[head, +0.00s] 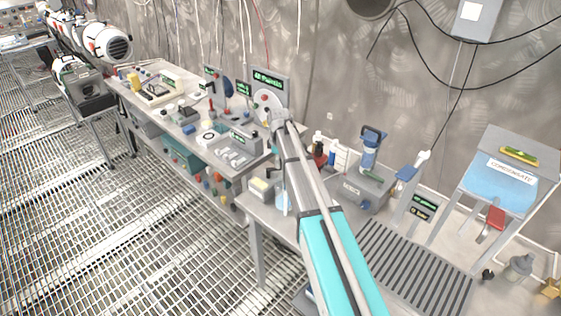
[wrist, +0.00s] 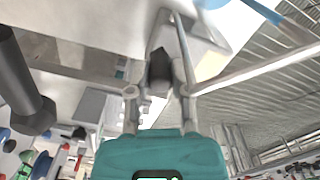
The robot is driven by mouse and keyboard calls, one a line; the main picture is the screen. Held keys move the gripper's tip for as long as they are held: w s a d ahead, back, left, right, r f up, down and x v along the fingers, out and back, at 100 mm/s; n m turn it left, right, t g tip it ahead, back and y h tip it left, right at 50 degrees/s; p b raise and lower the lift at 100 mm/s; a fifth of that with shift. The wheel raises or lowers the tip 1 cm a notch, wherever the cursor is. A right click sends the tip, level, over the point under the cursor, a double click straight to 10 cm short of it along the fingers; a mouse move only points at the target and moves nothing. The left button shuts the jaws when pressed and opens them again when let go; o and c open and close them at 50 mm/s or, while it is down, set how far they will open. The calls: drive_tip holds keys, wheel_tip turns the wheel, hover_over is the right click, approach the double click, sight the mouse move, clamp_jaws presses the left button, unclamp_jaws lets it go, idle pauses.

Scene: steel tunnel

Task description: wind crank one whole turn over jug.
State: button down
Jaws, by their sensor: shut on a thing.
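The crank (head: 266,101) is a pale round disc with a red spot, upright on a grey panel under a green display. My arm reaches up to it from the front, and my gripper (head: 277,117) is at the disc's lower right. In the wrist view my gripper (wrist: 160,92) is shut on a dark piece (wrist: 158,66), which looks like the crank's handle; its far end is blurred. I cannot pick out the jug for certain. A pale bluish vessel (head: 282,201) is partly hidden behind my arm, on the near bench.
A blue-topped device (head: 370,150) and white bottles (head: 339,154) stand right of my arm. A sloped stand marked CONDENSATE (head: 510,173) is further right. The left bench holds several small instruments (head: 238,140). Open grating floor (head: 150,230) lies to the left.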

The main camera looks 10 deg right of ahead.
drive_tip(key=shift+s+a+m, duration=0.15)
drive_tip(key=shift+s+m, duration=0.25)
drive_tip(key=shift+m, duration=0.65)
drive_tip(key=shift+s+a+m, duration=0.15)
drive_tip(key=shift+s+m, duration=0.2)
drive_tip(key=shift+m, duration=0.7)
drive_tip(key=c, duration=0.5)
unclamp_jaws()
drive_tip(key=shift+c, duration=0.2)
drive_tip(key=shift+c, duration=0.2)
